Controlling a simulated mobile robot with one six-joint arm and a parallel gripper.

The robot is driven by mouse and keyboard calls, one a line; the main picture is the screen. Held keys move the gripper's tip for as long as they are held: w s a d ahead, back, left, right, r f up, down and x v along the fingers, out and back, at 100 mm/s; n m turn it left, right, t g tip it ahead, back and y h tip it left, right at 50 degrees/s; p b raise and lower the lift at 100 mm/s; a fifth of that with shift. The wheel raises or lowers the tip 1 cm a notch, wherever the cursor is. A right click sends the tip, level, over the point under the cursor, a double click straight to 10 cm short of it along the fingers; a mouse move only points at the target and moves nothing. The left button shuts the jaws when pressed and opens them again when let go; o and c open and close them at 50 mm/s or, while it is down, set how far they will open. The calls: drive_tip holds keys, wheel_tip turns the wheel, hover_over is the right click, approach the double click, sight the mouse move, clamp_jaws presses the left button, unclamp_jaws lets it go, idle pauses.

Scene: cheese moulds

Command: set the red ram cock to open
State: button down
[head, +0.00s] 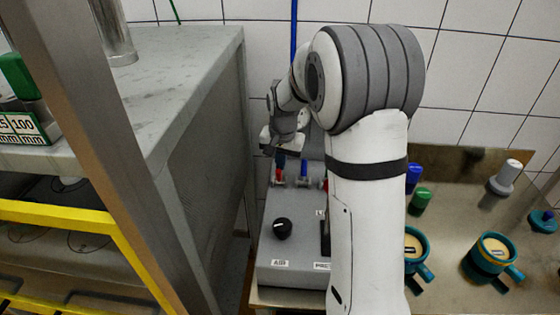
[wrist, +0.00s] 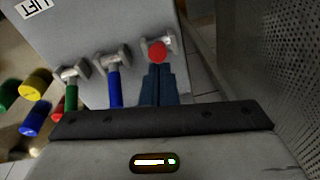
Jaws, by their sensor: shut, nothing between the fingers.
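The red ram cock (wrist: 158,52) is at the right end of a row of cocks in the wrist view. It shows as a round red part on a grey metal fitting, and it also shows as a small red piece in the head view (head: 279,175). My gripper (wrist: 158,84) is shut and empty, its dark blue fingers right at the red part. They overlap it in view, so I cannot tell contact or the handle's angle. In the head view my gripper (head: 281,159) is just above the red piece.
A blue cock (wrist: 115,85) and a green cock (wrist: 71,95) stand left of the red one. The grey control box (head: 290,247) carries a black knob (head: 282,228). A steel cabinet (head: 205,140) stands close on the left; teal moulds (head: 483,262) sit on the right.

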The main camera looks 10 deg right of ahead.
drive_tip(key=shift+s+a+f+b, duration=0.2)
drive_tip(key=shift+s+f+b, duration=0.15)
drive_tip(key=shift+s, duration=0.25)
drive_tip(key=shift+r, duration=0.35)
drive_tip(key=r, duration=0.4)
drive_tip(key=r+b, duration=0.1)
drive_tip(key=r, duration=0.1)
drive_tip(key=shift+s+d+r, duration=0.1)
drive_tip(key=shift+s+r, duration=0.15)
drive_tip(key=shift+r, duration=0.15)
drive_tip(key=s+n+t, duration=0.1)
drive_tip(key=s+n, duration=0.4)
drive_tip(key=s, duration=2.1)
drive_tip(key=shift+s+r+n+t, duration=0.2)
drive_tip(key=shift+s+n+t, duration=0.1)
drive_tip(key=shift+n, duration=0.1)
